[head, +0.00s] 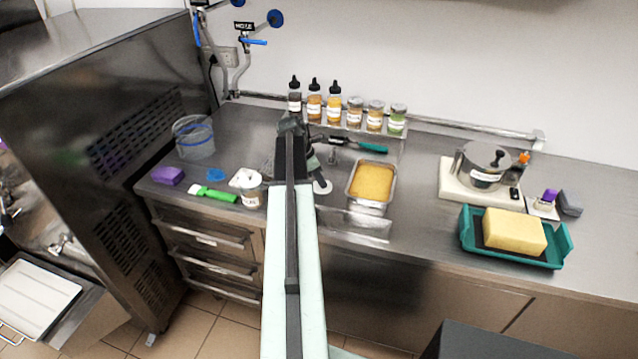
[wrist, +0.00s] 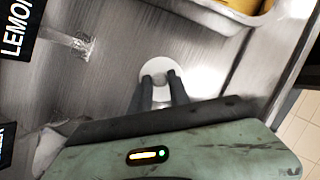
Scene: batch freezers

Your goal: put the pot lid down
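My gripper (wrist: 159,76) reaches out over the steel counter in the middle; in the head view (head: 318,170) it is small and partly hidden by my arm. A small white round lid (wrist: 158,92) is at its fingertips, with one dark finger on either side of the middle. The same white disc shows just below the gripper in the head view (head: 323,188). The fingers look closed on it, though the grip point is hidden. I cannot tell its height above the steel. A small labelled pot (head: 251,195) stands left of my arm.
A pan of yellow food (head: 371,184) is close right of the gripper. Labelled bottles and jars (head: 335,103) line the back. A steel pot (head: 480,164) on a white base and a yellow block on a teal tray (head: 480,244) stand right. A green-handled tool (head: 215,194) lies left.

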